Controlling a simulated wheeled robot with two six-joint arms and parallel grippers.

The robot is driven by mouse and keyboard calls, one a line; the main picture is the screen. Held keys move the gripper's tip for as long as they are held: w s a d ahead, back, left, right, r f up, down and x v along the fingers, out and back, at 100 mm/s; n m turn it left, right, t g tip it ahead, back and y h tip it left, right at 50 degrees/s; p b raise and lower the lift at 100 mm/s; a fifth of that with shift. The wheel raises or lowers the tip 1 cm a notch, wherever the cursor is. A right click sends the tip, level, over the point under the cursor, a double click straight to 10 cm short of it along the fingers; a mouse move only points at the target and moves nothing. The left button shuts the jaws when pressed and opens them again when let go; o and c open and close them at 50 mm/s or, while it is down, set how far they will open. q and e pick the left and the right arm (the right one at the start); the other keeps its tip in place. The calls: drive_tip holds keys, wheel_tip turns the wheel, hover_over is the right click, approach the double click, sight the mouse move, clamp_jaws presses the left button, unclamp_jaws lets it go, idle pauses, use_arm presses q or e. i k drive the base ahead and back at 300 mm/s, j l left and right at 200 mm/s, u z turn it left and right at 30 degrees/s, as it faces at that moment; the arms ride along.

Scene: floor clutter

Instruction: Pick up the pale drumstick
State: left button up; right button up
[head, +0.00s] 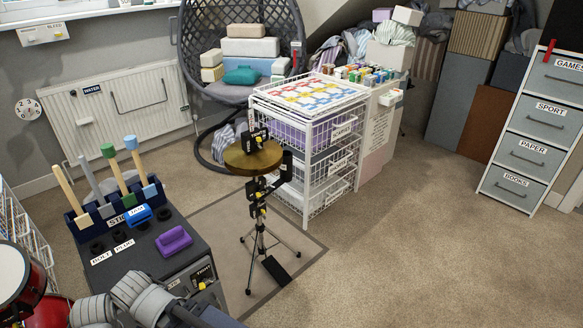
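The pale drumstick (67,189) stands tilted in a dark blue stick rack (115,210) on the black cabinet at the left. It is plain light wood and is the leftmost stick; its lower end is hidden in the rack. Beside it stand a grey stick (91,183), a green-tipped stick (115,170) and a blue-tipped stick (136,162). Grey and dark links of my arm show at the bottom left edge, in front of the cabinet and well below the rack. Neither of my grippers shows.
The black cabinet (150,256) also bears a purple block (174,241) and a blue block (138,214). A red drum (18,280) stands at the left edge. A tripod stand with a round brown top (253,158) and white wire drawers (318,160) stand mid-room. Carpet at right is clear.

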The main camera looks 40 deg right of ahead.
sight(56, 169)
drive_tip(key=z, duration=1.35)
drive_tip(key=i+j+z, duration=0.25)
drive_tip(key=j, duration=0.3)
drive_tip(key=k, duration=0.55)
drive_tip(key=u, duration=0.95)
drive_tip(key=l+u, duration=0.15)
drive_tip(key=u, duration=0.2)
drive_tip(key=l+u, duration=0.1)
drive_tip(key=u, duration=0.25)
drive_tip(key=i+l, duration=0.1)
drive_tip(key=l, duration=0.15)
drive_tip(key=i+l, duration=0.1)
drive_tip(key=l, duration=0.15)
drive_tip(key=i, duration=0.25)
